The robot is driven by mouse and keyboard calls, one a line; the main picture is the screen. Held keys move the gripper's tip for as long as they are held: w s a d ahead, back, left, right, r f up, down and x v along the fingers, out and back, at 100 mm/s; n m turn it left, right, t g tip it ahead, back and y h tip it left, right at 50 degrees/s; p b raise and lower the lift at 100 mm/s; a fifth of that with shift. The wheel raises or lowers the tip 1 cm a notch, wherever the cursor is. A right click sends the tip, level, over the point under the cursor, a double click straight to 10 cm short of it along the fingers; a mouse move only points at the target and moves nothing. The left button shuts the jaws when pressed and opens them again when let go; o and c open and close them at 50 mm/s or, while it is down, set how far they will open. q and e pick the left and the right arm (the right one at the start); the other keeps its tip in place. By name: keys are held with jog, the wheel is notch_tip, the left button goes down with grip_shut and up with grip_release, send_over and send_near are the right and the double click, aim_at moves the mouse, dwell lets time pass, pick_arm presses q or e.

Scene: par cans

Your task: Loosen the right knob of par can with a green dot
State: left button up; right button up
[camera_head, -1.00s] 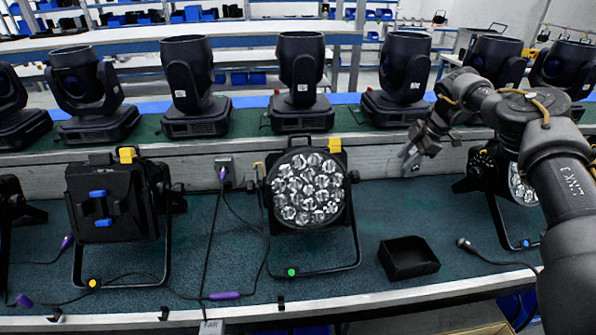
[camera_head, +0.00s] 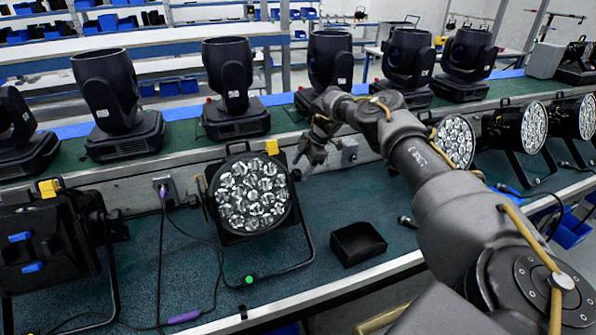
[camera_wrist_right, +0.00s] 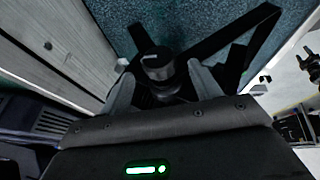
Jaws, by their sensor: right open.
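The par can (camera_head: 252,195) with the green dot (camera_head: 249,280) on its stand stands on the teal bench, its many-lensed face toward me. My right gripper (camera_head: 303,168) is at its right side, near the top of the stand. In the right wrist view a round black knob (camera_wrist_right: 155,64) with a white mark sits between the two fingers of the right gripper (camera_wrist_right: 160,82). The fingers are open, with a gap on each side of the knob. In the head view the knob cannot be made out at the gripper. My left gripper is not in view.
Moving-head lights line the raised shelf behind. Cables, one with a purple connector (camera_head: 184,317), lie on the bench.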

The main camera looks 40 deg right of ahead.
jog(key=shift+x, duration=1.5)
jog(key=shift+r, duration=0.1)
jog(key=c, duration=1)
